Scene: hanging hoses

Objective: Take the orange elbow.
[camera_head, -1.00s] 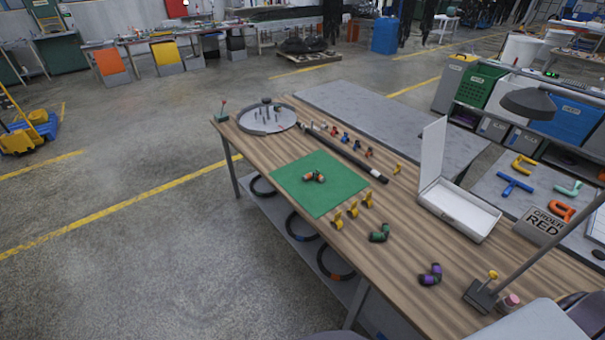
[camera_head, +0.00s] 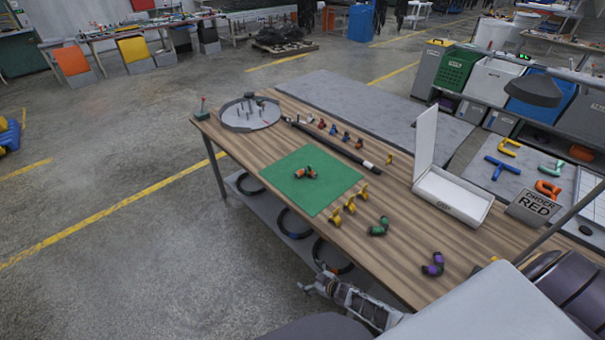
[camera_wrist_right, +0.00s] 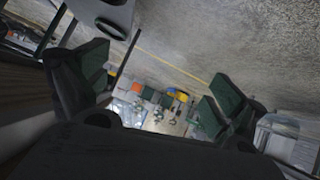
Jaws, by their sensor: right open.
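The orange elbow (camera_head: 306,172), dark in the middle with orange ends, lies on the green mat (camera_head: 285,190) in the head view. My right gripper (camera_head: 312,288) is low in the head view, off the table's near edge and well apart from the elbow. In the right wrist view its two dark fingers (camera_wrist_right: 158,88) stand wide apart with nothing between them. The elbow cannot be made out in that view. My left gripper is not in view.
Yellow clips (camera_head: 350,205), a green elbow (camera_head: 379,227) and a purple elbow (camera_head: 433,265) lie right of the mat. A black hose (camera_head: 335,146) lies behind it. An open white box (camera_head: 452,195) stands farther right. Hoses hang below the tabletop near my gripper.

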